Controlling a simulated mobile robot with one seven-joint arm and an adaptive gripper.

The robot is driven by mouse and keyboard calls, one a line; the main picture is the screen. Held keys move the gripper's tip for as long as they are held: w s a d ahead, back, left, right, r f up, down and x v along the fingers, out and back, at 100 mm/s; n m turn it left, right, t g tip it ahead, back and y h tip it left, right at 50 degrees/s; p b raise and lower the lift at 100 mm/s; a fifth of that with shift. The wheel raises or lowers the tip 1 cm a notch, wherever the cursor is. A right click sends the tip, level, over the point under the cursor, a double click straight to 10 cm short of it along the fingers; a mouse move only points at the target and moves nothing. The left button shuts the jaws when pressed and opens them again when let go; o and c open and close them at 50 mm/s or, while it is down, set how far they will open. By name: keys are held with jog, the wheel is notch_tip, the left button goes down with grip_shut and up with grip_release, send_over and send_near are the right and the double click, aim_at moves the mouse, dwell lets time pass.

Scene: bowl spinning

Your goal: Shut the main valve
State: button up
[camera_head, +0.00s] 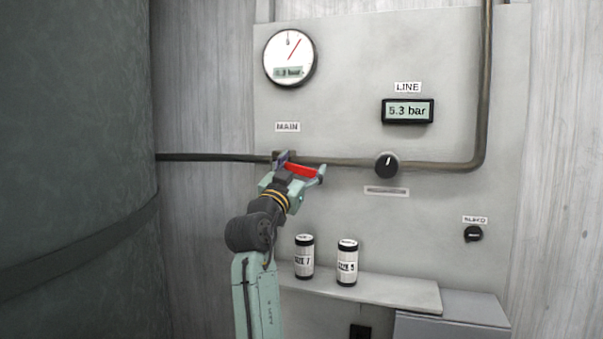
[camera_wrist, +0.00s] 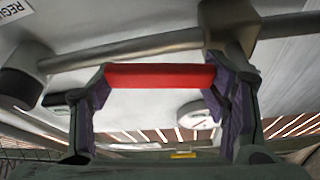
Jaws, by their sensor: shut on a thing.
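The main valve shows as a red lever handle (camera_head: 301,171) on the brown pipe, just below the MAIN label (camera_head: 288,127). The handle points right and slightly down, close to the line of the pipe. My gripper (camera_head: 303,173) reaches it from below and is shut on it. In the wrist view the red handle (camera_wrist: 160,76) lies across between my two fingers (camera_wrist: 161,84), with a finger pad at each end. The dark valve body (camera_wrist: 228,22) sits on the pipe behind it. My fingers hide part of the valve in the head view.
A black regulator knob (camera_head: 386,165) sits on the pipe to the right. The LINE display (camera_head: 408,111) reads 5.3 bar. A round gauge (camera_head: 289,59) hangs above. Two cans (camera_head: 347,263) stand on the ledge (camera_head: 400,292) below. A bleed knob (camera_head: 473,234) is at lower right.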

jog(key=m+b, duration=0.1)
jog(key=f+m+g+h+b, duration=0.1)
jog(key=m, duration=0.1)
jog(key=f+m+h+b, duration=0.1)
jog(key=m, duration=0.1)
jog(key=shift+w+a+f+g, duration=0.1)
jog(key=shift+a+f+g, duration=0.1)
jog(key=shift+a+g, duration=0.2)
jog(key=w+a+f+m+g+h+p, duration=0.1)
jog(key=a+f+m+g+p, duration=0.1)
jog(key=m, duration=1.1)
jog(key=shift+w+a+f+m+g, duration=0.35)
jog(key=shift+a+f+g, duration=0.5)
jog(key=shift+a+g, duration=0.65)
jog(key=o, duration=1.7)
